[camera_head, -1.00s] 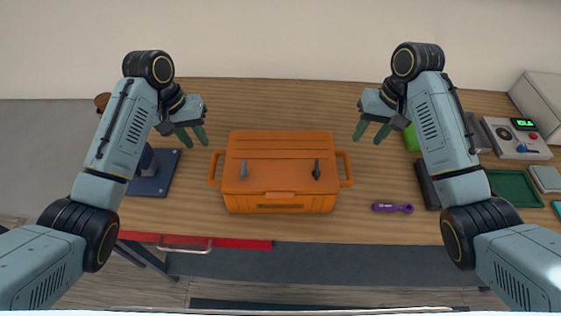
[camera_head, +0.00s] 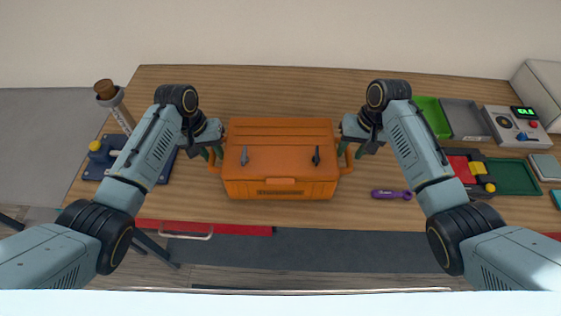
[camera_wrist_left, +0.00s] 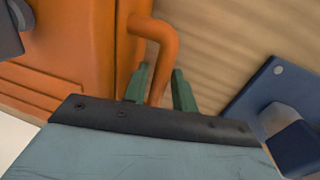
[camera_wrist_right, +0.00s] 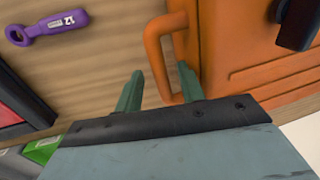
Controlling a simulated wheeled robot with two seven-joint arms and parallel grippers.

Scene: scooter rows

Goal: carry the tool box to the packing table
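The orange tool box (camera_head: 280,185) sits closed on a wooden table (camera_head: 300,212), with two dark latches on top and a loop handle at each end. My left gripper (camera_head: 213,154) is at the box's left handle. In the left wrist view its open fingers (camera_wrist_left: 160,88) stand on either side of that handle (camera_wrist_left: 163,50), with a gap visible. My right gripper (camera_head: 359,150) is at the right handle. In the right wrist view its open fingers (camera_wrist_right: 159,88) straddle that handle (camera_wrist_right: 155,50). I cannot tell which table is the packing table.
A purple wrench (camera_head: 391,194) lies right of the box. Green (camera_head: 432,115) and grey (camera_head: 462,118) trays, a dark green tray (camera_head: 513,176) and a meter (camera_head: 518,127) are further right. A blue fixture (camera_head: 100,160) stands left. The table behind the box is clear.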

